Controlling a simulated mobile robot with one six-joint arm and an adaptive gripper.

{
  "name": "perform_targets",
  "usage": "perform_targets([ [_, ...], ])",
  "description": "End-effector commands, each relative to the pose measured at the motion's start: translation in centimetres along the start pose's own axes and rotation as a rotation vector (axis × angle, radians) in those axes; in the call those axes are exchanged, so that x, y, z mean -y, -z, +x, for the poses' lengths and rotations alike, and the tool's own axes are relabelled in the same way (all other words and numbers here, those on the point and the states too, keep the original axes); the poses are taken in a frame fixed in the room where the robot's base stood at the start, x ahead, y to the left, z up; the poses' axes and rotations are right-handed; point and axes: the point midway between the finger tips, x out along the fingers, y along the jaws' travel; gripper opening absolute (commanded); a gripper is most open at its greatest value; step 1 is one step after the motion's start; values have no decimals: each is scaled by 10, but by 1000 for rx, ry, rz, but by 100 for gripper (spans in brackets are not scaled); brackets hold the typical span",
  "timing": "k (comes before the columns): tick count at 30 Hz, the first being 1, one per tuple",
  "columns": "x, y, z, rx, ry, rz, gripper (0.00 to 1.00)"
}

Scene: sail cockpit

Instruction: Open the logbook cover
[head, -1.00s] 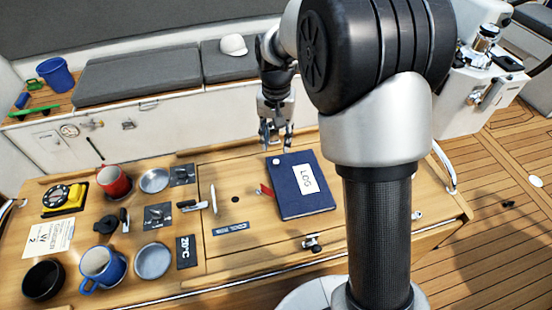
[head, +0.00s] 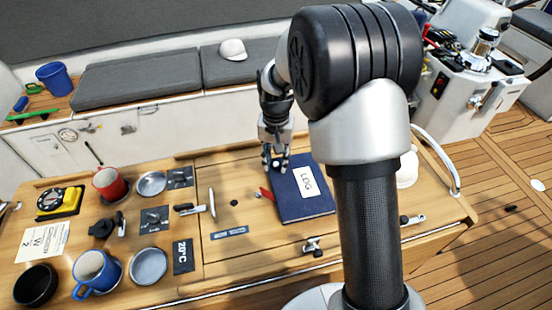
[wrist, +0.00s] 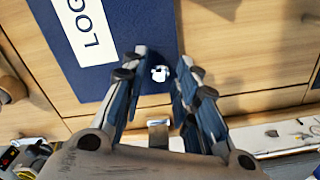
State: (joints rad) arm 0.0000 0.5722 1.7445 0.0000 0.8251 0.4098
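The logbook (head: 301,205) is dark blue with a white LOG label (head: 307,182) and lies closed on the wooden table. A red ribbon or tab (head: 266,194) sticks out at its left edge. My gripper (head: 275,166) is at the book's far left corner. In the wrist view my gripper (wrist: 160,80) is open, its two fingers apart. A small white tab or knob (wrist: 160,73) shows between the fingertips, by the corner of the logbook cover (wrist: 140,25). I cannot tell whether the fingers touch it.
A latch (head: 313,245) sits at the front edge. My arm hides part of the table's right side.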

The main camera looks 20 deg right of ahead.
Motion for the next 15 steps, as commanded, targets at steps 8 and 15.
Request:
perform_targets([
  [8,0,0,0,0,0,0,7],
  [15,0,0,0,0,0,0,0],
])
